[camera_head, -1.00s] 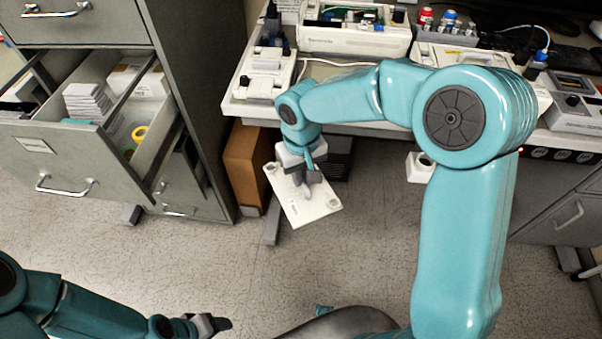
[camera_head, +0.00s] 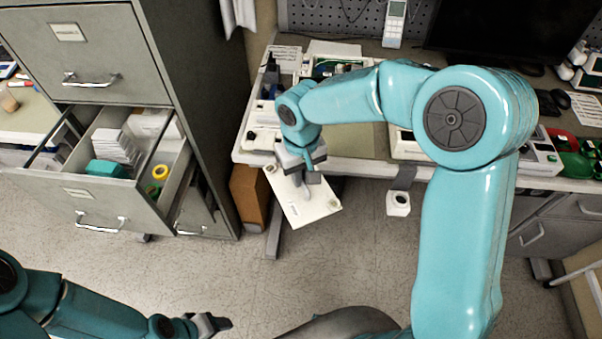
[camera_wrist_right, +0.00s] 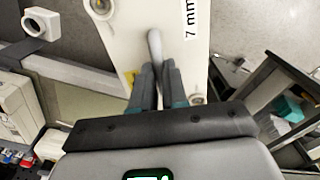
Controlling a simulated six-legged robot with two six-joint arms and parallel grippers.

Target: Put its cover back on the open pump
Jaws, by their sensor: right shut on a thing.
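The cover (camera_head: 305,203) is a flat white plate with round corner bosses, hanging tilted in front of the bench over the floor. My right gripper (camera_head: 305,176) is shut on the cover's handle. In the right wrist view the gripper (camera_wrist_right: 158,88) pinches that grey handle, and the cover (camera_wrist_right: 128,35) carries a "7 mm" label. The open pump (camera_head: 332,67), with a green board showing inside, stands on the bench beyond my right arm and is partly hidden by it. My left gripper (camera_head: 212,324) is low at the left, away from everything; its jaws are unclear.
The bench's front edge (camera_head: 352,166) lies just beyond the cover. A grey cabinet (camera_head: 190,70) with an open drawer (camera_head: 150,200) stands at the left. A brown box (camera_head: 248,195) is under the bench. A small white block (camera_head: 398,203) sticks out below the bench edge.

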